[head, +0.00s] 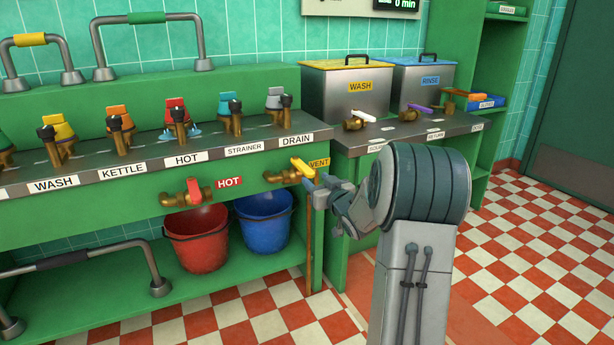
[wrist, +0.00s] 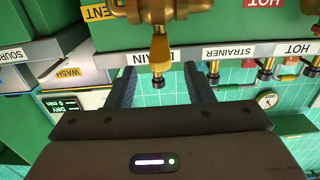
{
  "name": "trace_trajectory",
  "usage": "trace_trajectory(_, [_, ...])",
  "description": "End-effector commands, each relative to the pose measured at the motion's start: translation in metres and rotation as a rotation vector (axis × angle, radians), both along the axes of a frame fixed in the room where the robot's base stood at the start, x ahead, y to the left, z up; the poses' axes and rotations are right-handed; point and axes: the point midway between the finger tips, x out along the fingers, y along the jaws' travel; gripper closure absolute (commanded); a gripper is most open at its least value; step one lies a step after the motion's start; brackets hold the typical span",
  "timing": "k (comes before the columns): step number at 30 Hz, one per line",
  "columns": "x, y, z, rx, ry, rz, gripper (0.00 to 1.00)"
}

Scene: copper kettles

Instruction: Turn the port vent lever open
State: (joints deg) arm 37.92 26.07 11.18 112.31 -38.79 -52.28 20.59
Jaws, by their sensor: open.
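The vent lever (head: 302,168) is yellow and sits on a brass valve (head: 281,177) on the green bench front, beside a yellow VENT label (head: 319,163). In the head view it slants down to the right towards my gripper (head: 320,188). In the wrist view, which is upside down, the lever (wrist: 160,47) shows with its free end in line with the gap between the fingers of my gripper (wrist: 160,75). The fingers are apart, one on each side of that line, with nothing held. I cannot tell whether they touch the lever.
A red-handled HOT valve (head: 193,190) is left of the vent valve. A red bucket (head: 196,240) and a blue bucket (head: 264,222) stand below on the shelf. Labelled taps line the counter (head: 217,151) above. The checkered floor to the right is clear.

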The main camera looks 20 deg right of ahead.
Motion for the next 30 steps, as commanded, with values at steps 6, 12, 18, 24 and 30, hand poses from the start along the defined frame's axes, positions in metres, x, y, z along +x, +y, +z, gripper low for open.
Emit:
trace_trajectory(6, [0.041,0.002,-0.003,0.000,0.000,0.001,0.53])
trace_trajectory(12, [0.063,0.003,-0.001,0.000,0.000,0.000,0.53])
trace_trajectory(18, [0.072,0.003,0.000,0.000,0.001,0.000,0.53])
trace_trajectory(24, [0.072,0.003,0.000,0.000,0.001,0.000,0.53])
trace_trajectory(30, [0.072,0.003,0.000,0.000,0.001,0.000,0.94])
